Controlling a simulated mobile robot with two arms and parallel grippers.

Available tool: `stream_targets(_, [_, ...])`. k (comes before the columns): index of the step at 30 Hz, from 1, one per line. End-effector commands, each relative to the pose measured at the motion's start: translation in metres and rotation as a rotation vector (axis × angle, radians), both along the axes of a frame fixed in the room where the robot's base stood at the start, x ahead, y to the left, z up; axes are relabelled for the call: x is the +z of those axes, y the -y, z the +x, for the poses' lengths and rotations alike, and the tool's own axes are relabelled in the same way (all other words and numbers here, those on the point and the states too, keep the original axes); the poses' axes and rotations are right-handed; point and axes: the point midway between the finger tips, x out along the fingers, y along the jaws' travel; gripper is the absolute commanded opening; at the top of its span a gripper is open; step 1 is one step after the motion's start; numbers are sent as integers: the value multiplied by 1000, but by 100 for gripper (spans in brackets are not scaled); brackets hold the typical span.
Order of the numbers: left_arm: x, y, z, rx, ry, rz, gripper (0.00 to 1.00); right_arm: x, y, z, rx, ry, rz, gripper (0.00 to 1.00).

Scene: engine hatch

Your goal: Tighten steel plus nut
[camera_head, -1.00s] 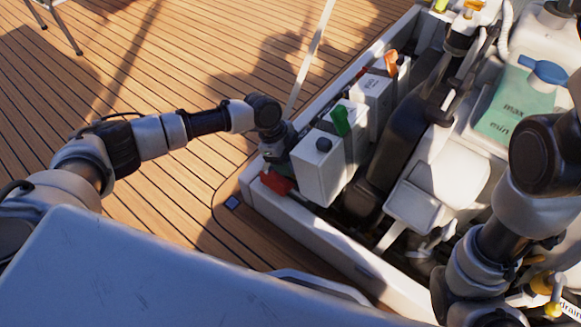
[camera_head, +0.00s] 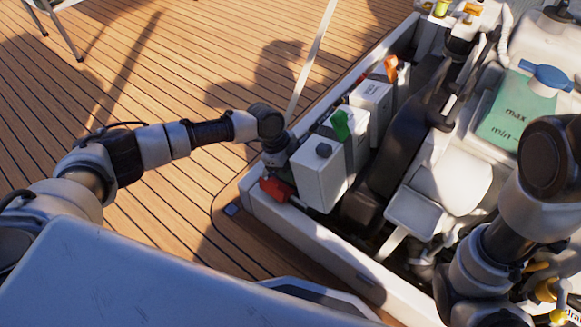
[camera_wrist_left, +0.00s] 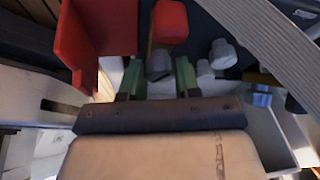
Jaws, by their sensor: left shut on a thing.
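The steel nut (camera_wrist_left: 158,66) is a small dark grey piece in the left wrist view, at the foot of a post with a red cap (camera_wrist_left: 171,22). My left gripper (camera_wrist_left: 158,75) has its two green fingers on either side of the nut and is shut on it. In the head view my left wrist reaches down at the near left corner of a white battery box (camera_head: 322,174), where its fingers and the nut are hidden. My right arm comes in from the right edge in the head view; its fingers do not show.
A red cover (camera_wrist_left: 104,40) stands left of the nut; it also shows below my wrist in the head view (camera_head: 275,190). The wooden deck (camera_head: 190,60) is open at the left.

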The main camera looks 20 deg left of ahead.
Motion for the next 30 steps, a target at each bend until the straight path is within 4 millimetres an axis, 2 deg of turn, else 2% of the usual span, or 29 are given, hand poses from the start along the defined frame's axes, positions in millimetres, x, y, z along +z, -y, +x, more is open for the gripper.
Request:
stream_targets(11, [0, 1, 1, -181, -3, -1, 8, 1, 1, 2, 2, -6, 3, 43])
stream_targets(18, [0, 2, 2, -402, -4, -2, 8, -2, 0, 8, 2, -28, 2, 43])
stream_targets(30, [-1, 3, 4, -767, -3, -2, 8, -3, 0, 6, 0, -22, 1, 43])
